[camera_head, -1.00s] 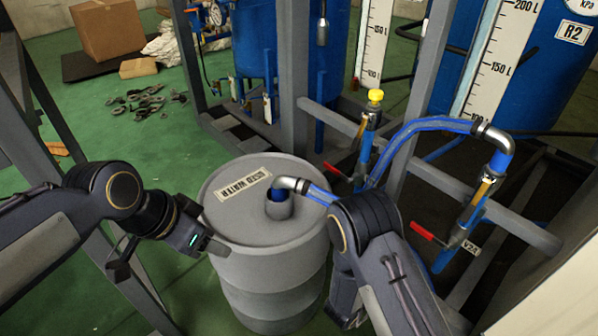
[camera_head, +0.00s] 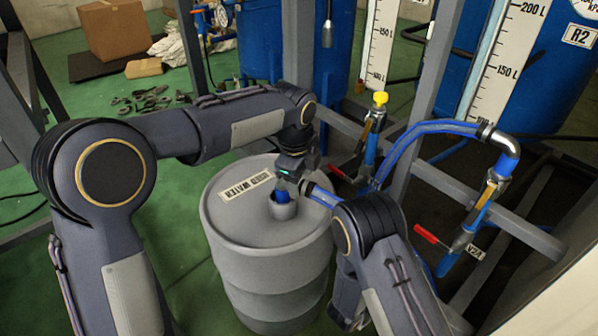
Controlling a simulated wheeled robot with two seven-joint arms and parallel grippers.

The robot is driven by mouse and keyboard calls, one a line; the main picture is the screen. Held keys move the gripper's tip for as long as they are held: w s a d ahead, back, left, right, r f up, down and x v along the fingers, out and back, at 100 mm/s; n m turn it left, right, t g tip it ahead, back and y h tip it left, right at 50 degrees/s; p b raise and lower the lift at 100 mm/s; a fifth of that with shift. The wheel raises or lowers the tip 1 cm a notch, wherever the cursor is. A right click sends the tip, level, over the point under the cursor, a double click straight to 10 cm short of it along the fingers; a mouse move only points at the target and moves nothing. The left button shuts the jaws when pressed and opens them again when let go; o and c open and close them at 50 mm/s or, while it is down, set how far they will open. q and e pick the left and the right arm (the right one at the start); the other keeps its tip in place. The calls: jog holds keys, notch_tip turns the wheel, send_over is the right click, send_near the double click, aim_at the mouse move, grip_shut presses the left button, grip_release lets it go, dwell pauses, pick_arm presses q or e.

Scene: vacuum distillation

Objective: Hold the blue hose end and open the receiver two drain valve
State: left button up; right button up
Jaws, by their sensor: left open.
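The blue hose (camera_head: 430,127) runs from a metal elbow on the right pipe, down behind my right arm, to the grey drum (camera_head: 270,228). Its end (camera_head: 283,196) sits in the drum's top opening. My left gripper (camera_head: 290,182) is open right at the hose end, covering its metal elbow; whether it touches cannot be told. The valve labelled V2A, with a red handle (camera_head: 427,235), is on the right blue pipe below the R2 tank (camera_head: 535,90). My right arm stands in front of the hose; its gripper is hidden.
A second red valve handle (camera_head: 338,172) sits on the pipe with the yellow cap (camera_head: 380,98). Grey frame posts and a rail (camera_head: 490,207) stand close behind the drum. A cardboard box (camera_head: 115,32) and scattered dark parts (camera_head: 145,100) lie on the floor at the back left.

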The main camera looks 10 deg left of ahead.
aim_at(302, 192)
pick_arm(q)
jog(key=f, duration=0.2)
jog(key=w+f, duration=0.1)
jog(key=f, duration=0.2)
jog(key=shift+d+f, duration=0.15)
jog(key=shift+f, duration=0.2)
grip_shut()
pick_arm(e)
jog(key=shift+o, duration=0.6)
